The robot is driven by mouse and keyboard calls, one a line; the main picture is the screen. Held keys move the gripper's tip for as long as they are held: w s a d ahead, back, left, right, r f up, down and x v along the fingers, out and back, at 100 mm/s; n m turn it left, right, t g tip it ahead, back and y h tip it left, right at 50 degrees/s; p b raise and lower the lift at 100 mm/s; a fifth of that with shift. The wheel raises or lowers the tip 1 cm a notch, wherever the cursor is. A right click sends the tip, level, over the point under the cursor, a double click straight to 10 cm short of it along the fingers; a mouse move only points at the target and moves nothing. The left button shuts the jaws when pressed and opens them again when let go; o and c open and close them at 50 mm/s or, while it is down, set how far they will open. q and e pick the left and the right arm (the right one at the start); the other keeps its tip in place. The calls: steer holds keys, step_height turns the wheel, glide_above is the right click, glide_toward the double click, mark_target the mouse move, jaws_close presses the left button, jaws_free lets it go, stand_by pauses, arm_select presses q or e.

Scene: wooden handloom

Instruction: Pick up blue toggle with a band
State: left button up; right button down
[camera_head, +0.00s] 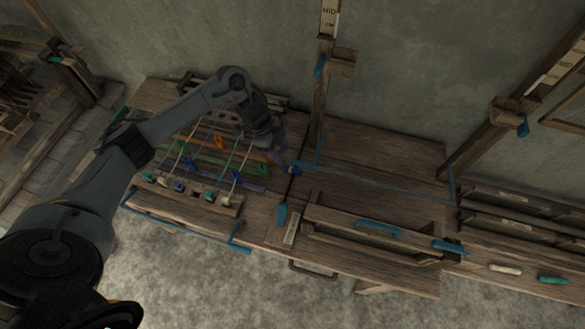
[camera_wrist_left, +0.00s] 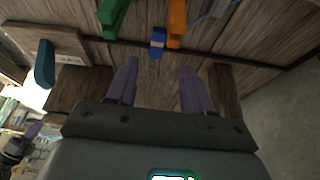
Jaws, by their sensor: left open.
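A small blue toggle with a pale band (camera_wrist_left: 157,42) sits at a thin dark rod in the left wrist view, just beyond my fingertips and between them. In the head view a small blue piece (camera_head: 293,169), likely the same toggle, lies on the dark rod near the middle of the loom. My left gripper (camera_head: 281,157) is just above and beside it; its purple fingers show open and empty in the left wrist view (camera_wrist_left: 160,72). The band's detail is too small to tell in the head view. My right gripper is not in view.
A green piece (camera_wrist_left: 112,18) and an orange piece (camera_wrist_left: 177,22) lie close to the toggle. A blue handle (camera_head: 282,214) is at the rod's near end. A wooden post (camera_head: 318,110) stands close to the right of my gripper. Colored toggles and cords lie to the left.

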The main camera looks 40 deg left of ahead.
mark_target(291, 169)
arm_select(q)
steer(key=shift+x, duration=1.55)
steer(key=shift+b+x, duration=0.6)
steer(key=shift+x, duration=1.85)
steer(key=shift+s+d, duration=0.1)
steer(key=shift+s, duration=0.1)
jaws_close()
